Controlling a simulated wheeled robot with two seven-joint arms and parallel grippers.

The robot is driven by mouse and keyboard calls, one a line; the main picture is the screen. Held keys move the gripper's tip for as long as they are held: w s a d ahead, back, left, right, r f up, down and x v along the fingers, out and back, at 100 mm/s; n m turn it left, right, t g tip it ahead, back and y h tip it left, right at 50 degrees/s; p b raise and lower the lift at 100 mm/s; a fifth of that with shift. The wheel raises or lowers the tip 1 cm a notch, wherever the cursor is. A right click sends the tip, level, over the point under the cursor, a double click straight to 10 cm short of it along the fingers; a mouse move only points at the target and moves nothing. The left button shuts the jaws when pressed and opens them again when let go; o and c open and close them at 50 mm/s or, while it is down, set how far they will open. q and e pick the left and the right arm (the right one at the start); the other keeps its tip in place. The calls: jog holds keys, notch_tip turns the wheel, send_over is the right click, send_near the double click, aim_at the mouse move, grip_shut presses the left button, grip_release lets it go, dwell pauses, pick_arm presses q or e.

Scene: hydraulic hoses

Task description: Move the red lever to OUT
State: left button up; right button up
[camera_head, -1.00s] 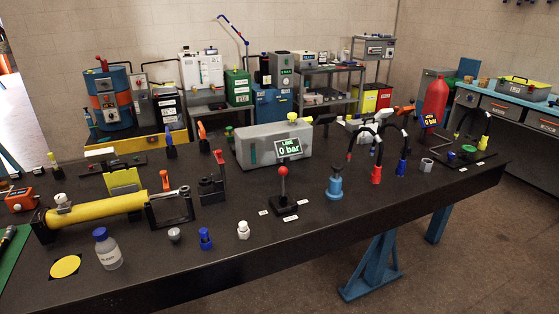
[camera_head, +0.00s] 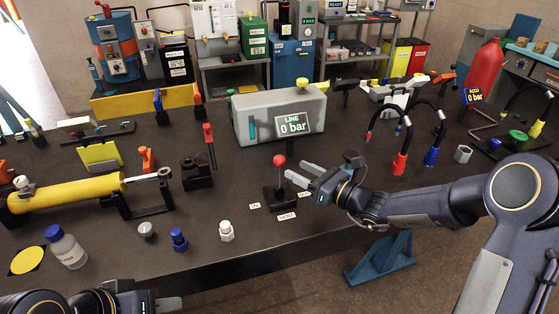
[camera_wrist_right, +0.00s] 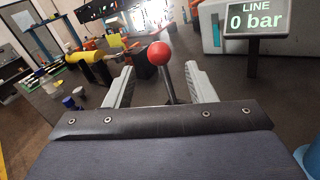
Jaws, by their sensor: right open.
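The red lever (camera_head: 279,160) has a red ball knob on a thin stem rising from a black base (camera_head: 280,198) on the bench. It stands nearly upright. Small white labels lie around the base, at its left (camera_head: 255,206), front (camera_head: 287,216) and right; their text is too small to read. My right gripper (camera_head: 289,171) is open just right of the lever, with its fingers pointing at it. In the right wrist view the red knob (camera_wrist_right: 160,54) shows between the two spread fingers, with no visible contact. My left gripper (camera_head: 165,303) is low at the bottom left edge, partly cut off.
A grey box with a LINE display (camera_head: 292,124) reading 0 bar stands behind the lever. A white fitting (camera_head: 226,231) and blue fitting (camera_head: 179,239) stand front left. Black hoses with red (camera_head: 399,163) and blue ends stand right.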

aim_at(279, 161)
jog(key=p+x, duration=0.1)
jog(key=x, duration=0.6)
jog(key=shift+w+a, duration=0.1)
jog(key=shift+a, duration=0.05)
